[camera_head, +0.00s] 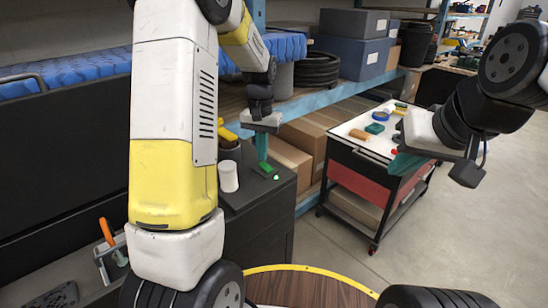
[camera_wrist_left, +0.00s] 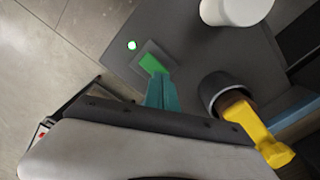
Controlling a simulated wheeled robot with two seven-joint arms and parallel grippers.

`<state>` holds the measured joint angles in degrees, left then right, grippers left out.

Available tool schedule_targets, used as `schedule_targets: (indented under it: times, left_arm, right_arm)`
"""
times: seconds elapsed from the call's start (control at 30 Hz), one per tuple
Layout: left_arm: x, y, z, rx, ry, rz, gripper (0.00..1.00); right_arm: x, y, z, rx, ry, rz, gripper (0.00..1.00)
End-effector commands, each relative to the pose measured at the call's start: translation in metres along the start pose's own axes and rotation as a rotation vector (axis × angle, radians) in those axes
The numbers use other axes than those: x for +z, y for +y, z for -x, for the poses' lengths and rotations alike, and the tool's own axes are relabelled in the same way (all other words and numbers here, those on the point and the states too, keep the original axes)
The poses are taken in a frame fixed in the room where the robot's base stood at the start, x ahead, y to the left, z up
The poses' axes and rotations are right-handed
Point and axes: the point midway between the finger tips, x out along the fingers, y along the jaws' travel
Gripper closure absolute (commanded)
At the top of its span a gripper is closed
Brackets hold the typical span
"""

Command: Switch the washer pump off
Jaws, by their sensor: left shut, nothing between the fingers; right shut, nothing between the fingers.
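A green switch (camera_wrist_left: 150,63) on a grey plate is set in the dark top of a cabinet (camera_head: 283,185). Next to it a small round lamp (camera_wrist_left: 132,45) glows green; this lamp also shows in the head view (camera_head: 276,177). My left gripper (camera_head: 262,153), with teal fingers, points down at the switch. Its shut fingertips (camera_wrist_left: 158,82) appear at the switch's edge in the wrist view; I cannot tell whether they touch it. The fingers hide part of the switch. My right gripper (camera_head: 408,162) is shut and empty, far to the right in front of the cart.
A white cylinder (camera_head: 228,176) and a dark cup (camera_wrist_left: 225,90) holding a yellow-handled thing (camera_wrist_left: 258,132) stand on the cabinet close to the switch. A red and black cart (camera_head: 370,175) with small items stands right. Shelves with boxes (camera_head: 305,135) are behind.

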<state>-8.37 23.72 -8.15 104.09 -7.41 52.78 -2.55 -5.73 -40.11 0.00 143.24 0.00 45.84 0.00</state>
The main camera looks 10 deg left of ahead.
Motion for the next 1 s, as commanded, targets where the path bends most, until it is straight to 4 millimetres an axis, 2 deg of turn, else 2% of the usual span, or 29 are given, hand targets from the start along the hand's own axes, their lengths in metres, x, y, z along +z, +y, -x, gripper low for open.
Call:
schedule_targets:
  times: [1.0]
  left_arm:
    - [0.0, 0.0, -0.015, 0.0, 0.0, 0.0, 1.0]
  right_arm:
    - [0.0, 0.0, 0.0, 0.0, 0.0, 0.0, 1.0]
